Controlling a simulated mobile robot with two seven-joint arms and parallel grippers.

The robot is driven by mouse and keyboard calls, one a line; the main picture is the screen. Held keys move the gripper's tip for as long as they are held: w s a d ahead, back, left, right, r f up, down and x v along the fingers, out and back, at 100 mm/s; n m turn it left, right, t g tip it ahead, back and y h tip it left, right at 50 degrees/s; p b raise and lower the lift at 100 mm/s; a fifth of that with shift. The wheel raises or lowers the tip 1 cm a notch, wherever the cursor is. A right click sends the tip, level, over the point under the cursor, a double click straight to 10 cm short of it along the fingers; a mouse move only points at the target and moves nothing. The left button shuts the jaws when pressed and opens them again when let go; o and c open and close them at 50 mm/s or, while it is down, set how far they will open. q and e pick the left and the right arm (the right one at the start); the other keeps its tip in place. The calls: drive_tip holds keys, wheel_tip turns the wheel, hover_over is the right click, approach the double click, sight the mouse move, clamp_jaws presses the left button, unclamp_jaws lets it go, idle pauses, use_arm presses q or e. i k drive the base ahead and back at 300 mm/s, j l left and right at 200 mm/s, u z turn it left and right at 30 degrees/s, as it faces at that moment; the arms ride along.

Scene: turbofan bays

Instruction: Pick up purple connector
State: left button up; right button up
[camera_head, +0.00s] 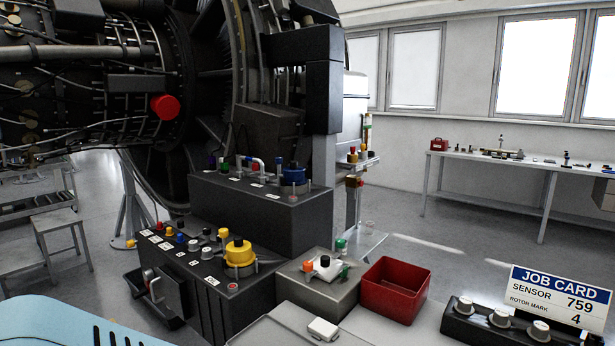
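A small dark purple connector (212,162) appears at the left end of the top of the raised black box (262,215), below the engine. It is small and its shape is hard to make out. A green connector (225,167) stands just to its right. Neither of my grippers shows in the head view.
A lower black panel (225,310) with several coloured connectors and a yellow cap (239,252) stands in front. A grey box (320,285), red bin (395,290), knob block (497,325) and job card (560,297) are to the right. The engine (190,80) overhangs the back left.

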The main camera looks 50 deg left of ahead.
sight(211, 159)
drive_tip(key=u, duration=2.3)
